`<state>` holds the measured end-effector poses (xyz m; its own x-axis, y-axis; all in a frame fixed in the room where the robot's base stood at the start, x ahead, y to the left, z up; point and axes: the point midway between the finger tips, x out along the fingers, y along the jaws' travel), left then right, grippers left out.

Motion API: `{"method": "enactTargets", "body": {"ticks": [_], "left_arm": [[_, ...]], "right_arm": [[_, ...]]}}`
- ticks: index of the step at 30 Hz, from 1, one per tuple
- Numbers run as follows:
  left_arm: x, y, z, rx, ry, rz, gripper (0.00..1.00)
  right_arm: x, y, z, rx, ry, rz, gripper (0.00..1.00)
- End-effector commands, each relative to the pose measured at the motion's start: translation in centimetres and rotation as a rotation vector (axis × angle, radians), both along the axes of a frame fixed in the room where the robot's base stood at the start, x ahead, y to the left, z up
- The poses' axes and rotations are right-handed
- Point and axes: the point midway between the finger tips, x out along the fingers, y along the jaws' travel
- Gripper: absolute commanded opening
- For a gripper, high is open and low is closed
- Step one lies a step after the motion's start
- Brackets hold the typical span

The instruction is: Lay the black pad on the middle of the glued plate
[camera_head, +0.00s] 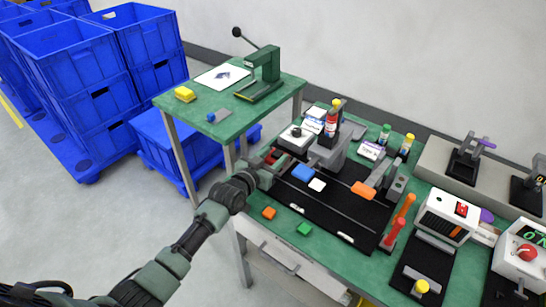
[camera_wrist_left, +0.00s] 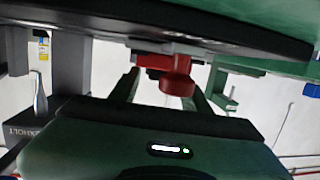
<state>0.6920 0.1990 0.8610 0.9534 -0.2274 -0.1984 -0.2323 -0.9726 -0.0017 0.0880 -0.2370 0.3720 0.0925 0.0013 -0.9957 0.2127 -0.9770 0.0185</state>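My left gripper (camera_head: 268,166) is at the left edge of the black work mat (camera_head: 325,215), beside a small red part. In the left wrist view its two fingers (camera_wrist_left: 165,95) stand apart, with a red part (camera_wrist_left: 178,82) showing between or beyond them. I see no clear contact with it. I cannot tell whether these are the glued plate and black pad. My right gripper is out of view.
The green lever press (camera_head: 264,68) stands on the far table. Blue crates (camera_head: 80,65) are stacked left. Floor in front is clear.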

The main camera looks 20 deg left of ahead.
Motion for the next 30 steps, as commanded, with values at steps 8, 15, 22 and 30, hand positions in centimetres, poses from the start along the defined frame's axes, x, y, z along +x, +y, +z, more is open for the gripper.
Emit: {"method": "enactTargets", "body": {"ticks": [8, 15, 22, 30], "left_arm": [[-1.9, 0.5, 0.5, 0.000, 0.002, 0.000, 0.47], [-6.7, 1.6, 1.5, 0.001, 0.002, 0.000, 0.47], [-10.3, 2.5, 2.3, 0.001, 0.001, 0.000, 0.47], [-11.5, 2.7, 2.6, -0.001, 0.000, 0.000, 0.47]], "right_arm": [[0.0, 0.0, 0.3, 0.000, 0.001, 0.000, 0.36], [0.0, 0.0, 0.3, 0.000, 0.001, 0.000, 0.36], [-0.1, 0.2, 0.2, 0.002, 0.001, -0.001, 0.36], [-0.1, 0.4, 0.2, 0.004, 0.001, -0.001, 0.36]]}}
